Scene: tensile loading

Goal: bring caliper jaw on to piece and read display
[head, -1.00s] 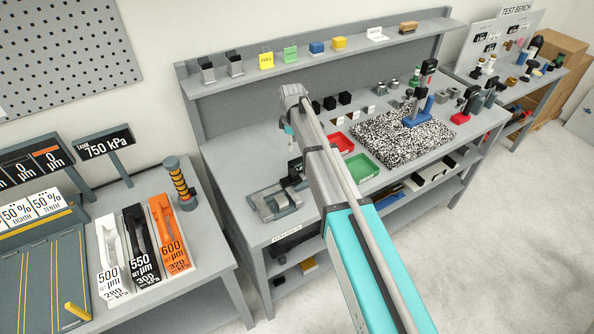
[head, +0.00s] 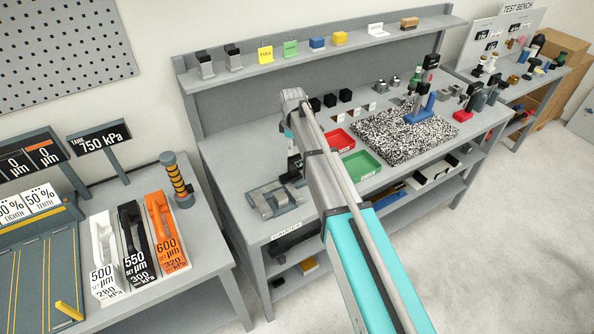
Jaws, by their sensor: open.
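A grey measuring fixture (head: 274,199), which looks like the caliper stand, sits at the front left of the middle bench. My gripper (head: 295,172) is at the fixture's back right, low over it and partly hidden by my own arm. Its fingers are small and dark here, and I see nothing held between them. I cannot tell whether it touches the fixture. The caliper's jaw, its display reading and the piece cannot be made out from here.
A red tray (head: 339,139) and a green tray (head: 361,166) lie right of my arm. A speckled plate (head: 404,136) carries a blue-based stand (head: 420,108). A shelf (head: 300,57) with small blocks runs along the back. The left table (head: 205,235) holds labelled handles.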

